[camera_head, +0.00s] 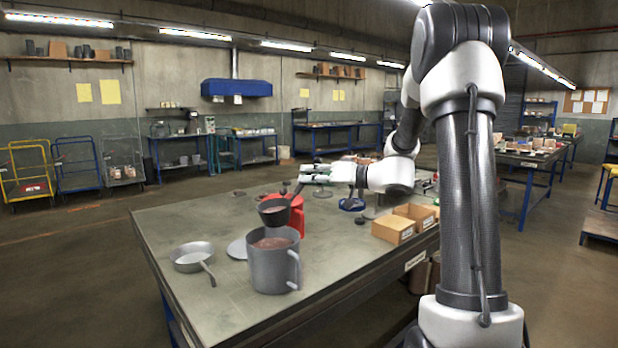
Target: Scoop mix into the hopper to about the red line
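My gripper (312,174) is over the table, its fingers closed at the upper end of a dark scoop's handle. The scoop's bowl (274,214) hangs down to the left, just above the grey pot. Brownish mix seems to show in the bowl. The grey pot (275,270) has a side handle and holds reddish-brown mix (271,243). A red container (298,217) stands just behind the pot, partly hidden by pot and scoop. I cannot tell whether it is the hopper. No red line can be made out.
The grey worktable (215,312) bears a shallow pan (192,258) at left and a flat grey disc (238,249) beside the pot. Cardboard boxes (394,230) stand at the right edge. Small dark items lie behind. The table's front left is clear.

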